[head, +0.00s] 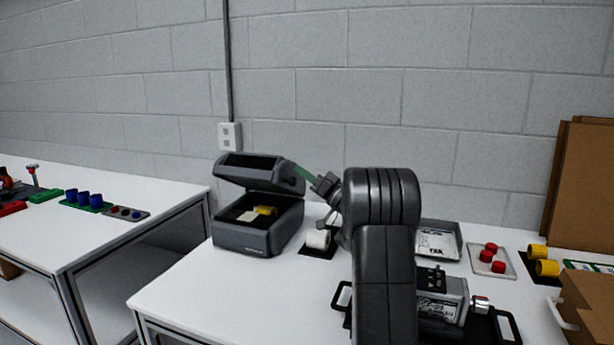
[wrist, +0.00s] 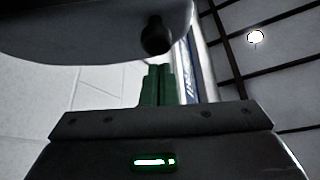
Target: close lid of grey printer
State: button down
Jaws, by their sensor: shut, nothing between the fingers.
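The grey printer (head: 252,235) stands on the white table left of my arm. Its lid (head: 262,173) is raised and tilted over the open body. A yellow roll (head: 266,210) and a pale piece (head: 247,215) show inside. My gripper (head: 297,169) has green fingers, is shut and empty, and is at the right side of the lid. In the wrist view, the shut green fingertips (wrist: 158,72) are just below a dark round knob (wrist: 156,36) on the underside of a dark part, likely the lid (wrist: 80,28). I cannot tell whether they touch.
A white roll (head: 318,239) on a black mat stands right of the printer. A grey tray (head: 439,239), red caps (head: 490,257) and yellow rolls (head: 546,267) are farther right. A boxed device (head: 441,294) sits on a black tray by my arm. Table in front of the printer is clear.

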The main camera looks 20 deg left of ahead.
jog(key=shift+s+f+b, duration=0.3)
jog(key=shift+s+f, duration=0.15)
jog(key=shift+f, duration=0.05)
notch_tip(320, 180, up, 10)
jog(key=p, duration=0.1)
dwell(0.6)
notch_tip(320, 180, down, 9)
jog(key=w, duration=0.1)
dwell(0.7)
